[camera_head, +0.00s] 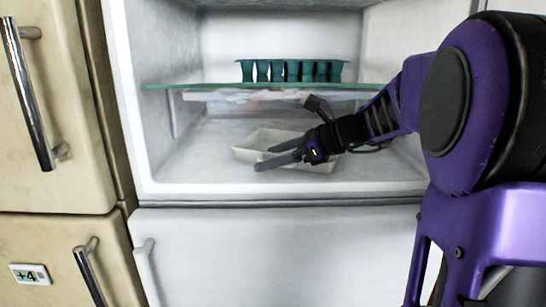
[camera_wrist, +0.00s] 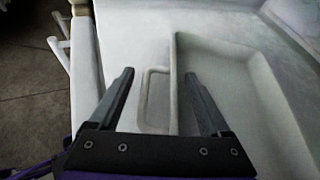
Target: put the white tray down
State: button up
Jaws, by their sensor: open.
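The white tray (camera_head: 262,136) rests on the floor of the open white freezer compartment, below the glass shelf. It looks shallow and empty. In the wrist view the tray (camera_wrist: 228,78) fills the right side, with a looped handle (camera_wrist: 147,100) on its near left side. My gripper (camera_head: 262,156) is at the tray's front in the head view and hides part of it. In the wrist view my gripper (camera_wrist: 160,76) is open, and the handle shows between its two fingers with gaps to both. Nothing is gripped.
A glass shelf (camera_head: 160,86) above my gripper carries a dark green rack (camera_head: 292,71). The compartment floor (camera_head: 205,155) is bare left of the tray. A closed white door (camera_head: 270,250) is below. Cream doors with metal handles (camera_head: 30,90) stand at the left.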

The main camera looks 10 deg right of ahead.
jog(key=shift+d+r, duration=0.1)
jog(key=shift+r, duration=0.15)
jog(key=p+v, duration=0.1)
jog(key=v, duration=1)
jog(key=shift+s+d+r, duration=0.1)
jog(key=shift+s+d, duration=0.15)
